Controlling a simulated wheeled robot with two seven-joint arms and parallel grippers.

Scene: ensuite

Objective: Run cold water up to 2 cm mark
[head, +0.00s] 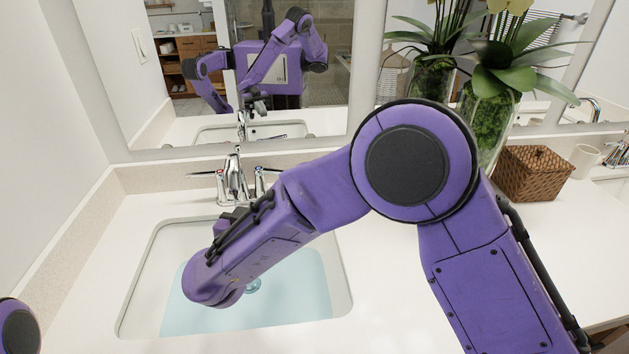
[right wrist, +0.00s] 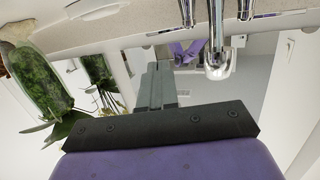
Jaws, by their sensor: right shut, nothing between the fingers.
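The white sink basin (head: 150,275) holds a sheet of pale blue water (head: 310,285) over its bottom; I see no depth mark. The chrome faucet (head: 232,180) stands behind the basin, with a lever handle (head: 203,174) on its left and another (head: 262,178) on its right. The spout also shows in the right wrist view (right wrist: 217,62). My right arm reaches over the basin, and its gripper (head: 232,216) is just in front of the faucet, partly hidden by my wrist. In the right wrist view the gripper (right wrist: 158,85) is shut and empty, beside the spout.
A mirror (head: 330,60) behind the counter reflects my body. Plants in glass vases (head: 490,115) and a wicker basket (head: 535,172) stand at the right. A side wall (head: 45,120) bounds the left. The counter (head: 385,290) right of the basin is clear.

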